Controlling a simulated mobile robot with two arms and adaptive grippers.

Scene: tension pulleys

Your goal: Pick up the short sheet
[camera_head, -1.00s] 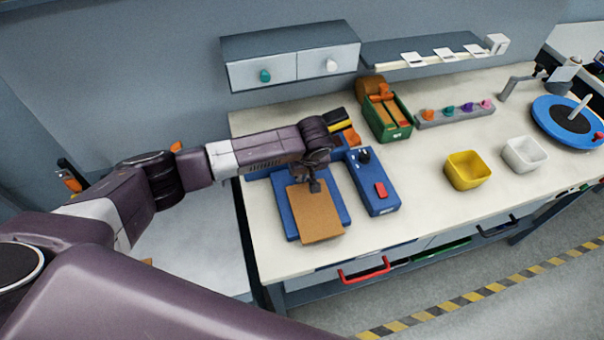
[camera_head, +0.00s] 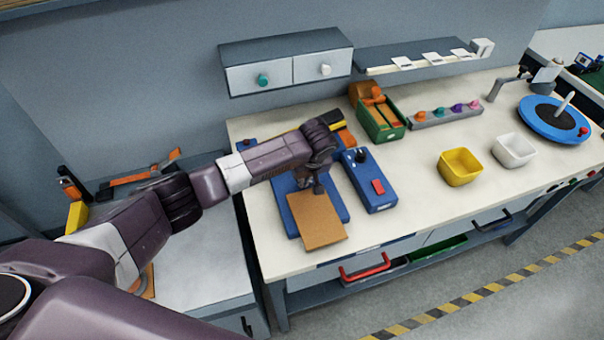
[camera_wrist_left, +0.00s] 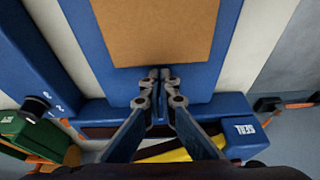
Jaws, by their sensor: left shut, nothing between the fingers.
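The brown rectangular sheet (camera_head: 317,224) lies on the blue machine bed (camera_head: 286,212) at the left end of the bench. My left gripper (camera_head: 318,190) is at the sheet's far edge. In the left wrist view, the fingertips (camera_wrist_left: 160,73) are together, empty, just beside the edge of the sheet (camera_wrist_left: 155,32), over the bare blue surface. I cannot tell whether they touch the sheet or bed. My right gripper is not in view.
A blue control box (camera_head: 366,181) with a red switch stands close to the right of the bed. Beyond are a green box (camera_head: 381,121), a yellow bin (camera_head: 460,167) and a white bin (camera_head: 514,150). The bench front between the control box and bins is clear.

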